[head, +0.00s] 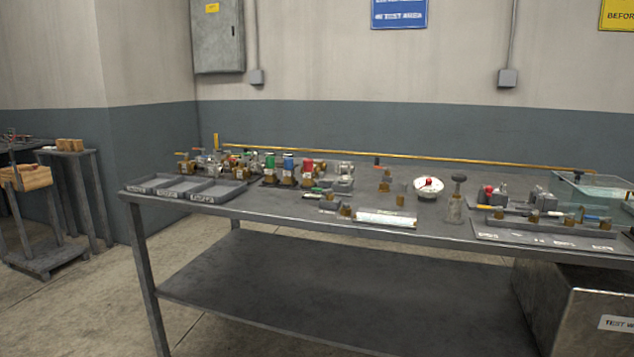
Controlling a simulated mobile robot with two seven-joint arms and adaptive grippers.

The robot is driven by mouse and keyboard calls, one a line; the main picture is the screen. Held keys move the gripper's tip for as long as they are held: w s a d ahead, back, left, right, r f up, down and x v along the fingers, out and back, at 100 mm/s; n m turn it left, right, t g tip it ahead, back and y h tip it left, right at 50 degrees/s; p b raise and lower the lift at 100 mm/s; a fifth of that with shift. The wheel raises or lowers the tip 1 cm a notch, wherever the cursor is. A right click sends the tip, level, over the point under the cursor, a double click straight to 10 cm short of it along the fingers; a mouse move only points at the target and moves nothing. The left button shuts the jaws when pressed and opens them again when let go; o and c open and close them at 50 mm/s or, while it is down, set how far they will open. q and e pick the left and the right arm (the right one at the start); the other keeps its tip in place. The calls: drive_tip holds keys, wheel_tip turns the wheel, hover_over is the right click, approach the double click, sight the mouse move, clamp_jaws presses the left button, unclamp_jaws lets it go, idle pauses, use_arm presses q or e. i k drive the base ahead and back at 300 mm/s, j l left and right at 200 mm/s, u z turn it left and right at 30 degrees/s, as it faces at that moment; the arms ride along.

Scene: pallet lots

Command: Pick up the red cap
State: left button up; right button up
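Several small red items show on the long grey workbench (330,212) in the head view. A red cylindrical top (307,165) sits on a brass fitting, in a row beside a blue top (288,163) and a green top (269,161). Another small red piece (428,183) lies on a white round dish or dial at the bench's middle right. A third red piece (489,191) stands near grey blocks at the right. They are too small to tell which is the red cap. Neither of my grippers is in view.
Shallow grey trays (218,192) lie at the bench's left end. A white-labelled bar (386,218) lies near the front edge. A flat tray (545,236) and a clear bin (597,195) are at the right. A yellow rail (400,157) runs along the back. The lower shelf is bare.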

sight(308, 161)
drive_tip(key=i+j+z, duration=0.1)
drive_tip(key=i+z, duration=0.25)
drive_tip(key=i+j+z, duration=0.1)
drive_tip(key=z, duration=0.25)
drive_tip(key=i+j+z, duration=0.2)
drive_tip(key=z, duration=0.15)
drive_tip(key=i+j+z, duration=0.1)
drive_tip(key=j, duration=0.3)
drive_tip(key=i+j, duration=0.3)
drive_tip(key=i+j+z, duration=0.15)
drive_tip(key=j, duration=0.3)
drive_tip(key=i, duration=0.05)
